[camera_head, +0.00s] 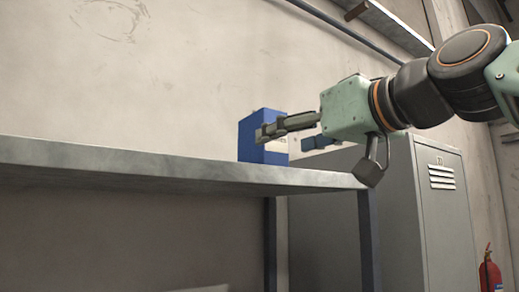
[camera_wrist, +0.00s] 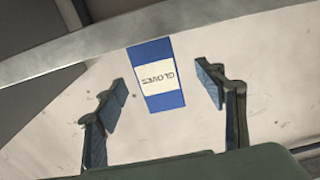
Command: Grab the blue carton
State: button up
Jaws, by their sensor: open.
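The blue carton (camera_head: 248,143) stands on the grey shelf top (camera_head: 120,163), close to the wall. In the wrist view the carton (camera_wrist: 150,52) shows a white label with dark lettering, and it appears in the gap between the fingers, toward the far side. My gripper (camera_head: 282,138) is open, with its fingers pointing left at the carton. In the head view one finger overlaps the carton's front and hides part of it. In the wrist view both fingers of my gripper (camera_wrist: 163,88) are spread wide with nothing held. I cannot tell whether a finger touches the carton.
The shelf has blue legs (camera_head: 368,235), and its top looks clear left of the carton. A grey metal locker (camera_head: 440,210) stands behind on the right. A red fire extinguisher (camera_head: 490,274) is at the far right. A plain wall (camera_head: 150,70) is behind.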

aim_at(274, 145)
jog(key=p+x, duration=0.1)
jog(key=x, duration=0.4)
jog(key=p+x, duration=0.2)
jog(key=x, duration=0.3)
jog(key=shift+w+d, duration=0.15)
jog(key=shift+d, duration=0.05)
jog(key=shift+d, duration=0.1)
jog(key=shift+c, duration=0.2)
jog(key=c, duration=1.3)
jog(key=shift+c, duration=0.6)
jog(key=shift+r, duration=0.1)
